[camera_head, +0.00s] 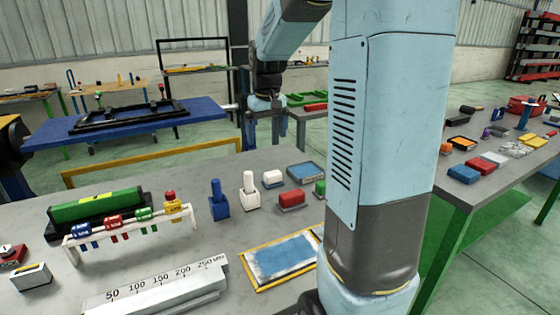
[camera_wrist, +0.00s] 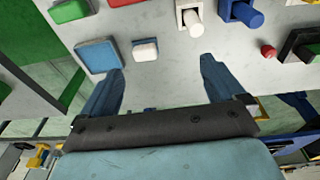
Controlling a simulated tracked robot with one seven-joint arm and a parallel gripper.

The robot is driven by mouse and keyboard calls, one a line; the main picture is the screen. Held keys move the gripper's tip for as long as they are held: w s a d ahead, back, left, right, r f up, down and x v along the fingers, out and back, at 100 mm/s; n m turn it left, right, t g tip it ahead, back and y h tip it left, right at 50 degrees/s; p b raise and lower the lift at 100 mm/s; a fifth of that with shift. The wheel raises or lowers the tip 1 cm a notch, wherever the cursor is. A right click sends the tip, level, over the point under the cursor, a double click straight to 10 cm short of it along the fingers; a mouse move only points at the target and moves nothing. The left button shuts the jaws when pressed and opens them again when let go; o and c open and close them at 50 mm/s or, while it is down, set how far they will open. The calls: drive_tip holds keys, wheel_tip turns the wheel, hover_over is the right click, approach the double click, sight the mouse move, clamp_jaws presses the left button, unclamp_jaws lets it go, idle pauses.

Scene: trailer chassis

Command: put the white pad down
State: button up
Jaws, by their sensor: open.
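The white pad (camera_head: 273,178) is a small rounded block. It lies on the grey table near its far edge, between a white upright holder and a blue tray. In the wrist view, the white pad (camera_wrist: 145,50) sits just beyond my fingertips, apart from both fingers. My gripper (camera_wrist: 161,68) is open, with nothing between its two blue fingers. In the head view, my gripper (camera_head: 262,130) hangs at the far side of the table, behind the pad. My arm column hides part of the table's right side.
Close around the pad are the blue tray (camera_head: 307,173), a red block (camera_head: 291,200), the white holder (camera_head: 248,192) and a blue holder (camera_head: 219,200). A framed blue panel (camera_head: 283,258) lies nearer. Bare table (camera_head: 225,235) shows left of the panel.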

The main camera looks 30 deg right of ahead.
drive_tip(key=s+a+r+t, duration=0.2)
drive_tip(key=s+a, duration=0.2)
drive_tip(key=s, duration=0.8)
drive_tip(key=s+a+r+t, duration=0.2)
drive_tip(key=s+a, duration=0.2)
drive_tip(key=s, duration=0.9)
drive_tip(key=shift+s+a+r, duration=0.15)
drive_tip(key=shift+a, duration=0.25)
